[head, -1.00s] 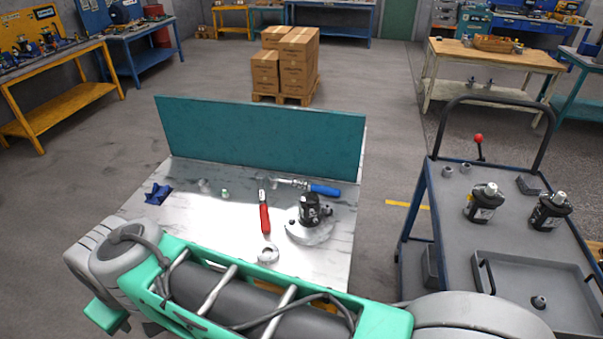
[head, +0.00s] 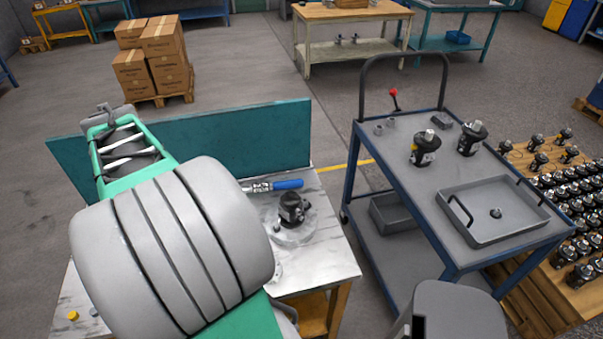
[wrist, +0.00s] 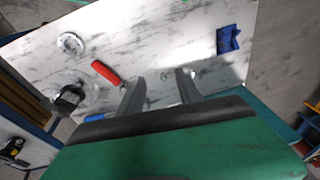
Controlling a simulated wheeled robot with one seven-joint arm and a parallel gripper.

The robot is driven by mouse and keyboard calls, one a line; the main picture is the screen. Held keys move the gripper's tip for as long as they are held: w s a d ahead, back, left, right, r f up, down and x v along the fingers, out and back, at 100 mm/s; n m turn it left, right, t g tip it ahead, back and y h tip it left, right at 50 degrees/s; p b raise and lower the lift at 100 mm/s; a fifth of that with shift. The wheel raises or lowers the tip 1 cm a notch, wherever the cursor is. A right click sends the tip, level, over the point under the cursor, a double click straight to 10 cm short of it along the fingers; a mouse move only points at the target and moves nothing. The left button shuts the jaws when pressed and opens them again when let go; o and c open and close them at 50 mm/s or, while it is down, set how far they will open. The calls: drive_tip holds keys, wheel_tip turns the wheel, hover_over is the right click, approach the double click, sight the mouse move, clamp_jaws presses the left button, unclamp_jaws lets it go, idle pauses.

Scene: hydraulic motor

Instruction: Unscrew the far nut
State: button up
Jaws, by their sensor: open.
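The dark hydraulic motor (head: 292,208) stands upright on a round pale base (head: 296,234) on the marble-topped bench. It also shows at the left of the wrist view (wrist: 70,98). I cannot make out a nut on it or tell which nut is the far one. My gripper (wrist: 160,77) is open and empty above the bench, its two fingers apart, to the right of the motor in the wrist view. A small metal piece (wrist: 163,76) lies on the benchtop below, seen between the fingers. My arm hides the left part of the bench in the head view.
A teal panel (head: 240,140) backs the bench. A blue-handled tool (head: 275,185), red-handled tool (wrist: 105,72), pale ring (wrist: 70,43) and blue object (wrist: 228,40) lie on it. A cart (head: 405,165) with two motors and a tray (head: 490,235) stands right.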

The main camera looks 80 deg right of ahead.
drive_tip(key=s+d+f+m, duration=0.1)
drive_tip(key=s+d+m, duration=0.2)
drive_tip(key=d, duration=0.3)
drive_tip(key=s+d+f+m+g, duration=0.1)
drive_tip(key=s+d+m, duration=0.1)
drive_tip(key=d, duration=0.3)
drive_tip(key=s+d+f+m, duration=0.1)
drive_tip(key=s+d+m, duration=0.2)
drive_tip(key=d, duration=0.3)
drive_tip(key=m+y+p, duration=0.1)
drive_tip(key=m+p, duration=0.1)
drive_tip(key=m, duration=0.7)
hover_over(305, 200)
wheel_tip(305, 200, down, 7)
drive_tip(key=shift+g, duration=0.4)
wheel_tip(305, 200, down, 9)
drive_tip(key=b, duration=0.6)
drive_tip(key=shift+a+f, duration=0.1)
drive_tip(key=shift+f, duration=0.05)
drive_tip(key=shift+c, duration=0.5)
clamp_jaws()
